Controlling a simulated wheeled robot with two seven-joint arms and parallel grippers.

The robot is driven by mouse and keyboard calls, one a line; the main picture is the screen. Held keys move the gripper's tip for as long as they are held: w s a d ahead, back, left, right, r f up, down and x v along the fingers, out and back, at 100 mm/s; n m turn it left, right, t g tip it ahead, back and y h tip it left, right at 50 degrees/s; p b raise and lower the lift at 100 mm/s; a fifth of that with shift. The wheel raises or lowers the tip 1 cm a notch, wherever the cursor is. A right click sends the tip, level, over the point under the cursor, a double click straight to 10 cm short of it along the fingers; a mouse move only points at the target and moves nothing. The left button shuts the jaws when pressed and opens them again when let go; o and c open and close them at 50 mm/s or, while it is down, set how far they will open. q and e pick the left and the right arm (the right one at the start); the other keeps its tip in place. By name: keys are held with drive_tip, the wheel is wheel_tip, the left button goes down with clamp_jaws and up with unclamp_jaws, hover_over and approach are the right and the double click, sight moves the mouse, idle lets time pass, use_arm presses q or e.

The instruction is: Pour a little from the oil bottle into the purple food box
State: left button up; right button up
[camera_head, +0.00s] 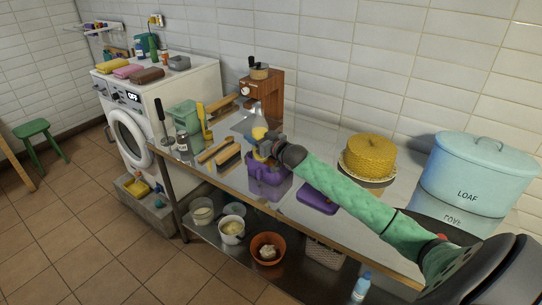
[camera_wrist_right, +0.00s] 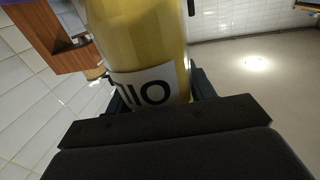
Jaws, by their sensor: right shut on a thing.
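The oil bottle (camera_wrist_right: 145,45), yellow with a white label, is between the fingers of my right gripper (camera_wrist_right: 150,100), which is shut on it. In the head view the bottle (camera_head: 259,133) shows as a small yellow shape at the end of my green right arm. The right gripper (camera_head: 268,145) holds it directly above the purple food box (camera_head: 268,177), which stands open on the steel table. The bottle's mouth is hidden or too small to make out, so I cannot tell its exact tilt or any flow. My left gripper is out of view.
A purple lid (camera_head: 318,197) lies right of the box. A yellow woven dome (camera_head: 369,157) and blue loaf bin (camera_head: 470,180) stand farther right. Left are brushes (camera_head: 228,156) and a green container (camera_head: 184,117). A wooden grinder (camera_head: 262,92) stands behind.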

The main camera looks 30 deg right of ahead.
sight(256, 121)
drive_tip(key=shift+r, duration=0.3)
drive_tip(key=shift+r+p, duration=2.05)
drive_tip(key=shift+r, duration=0.65)
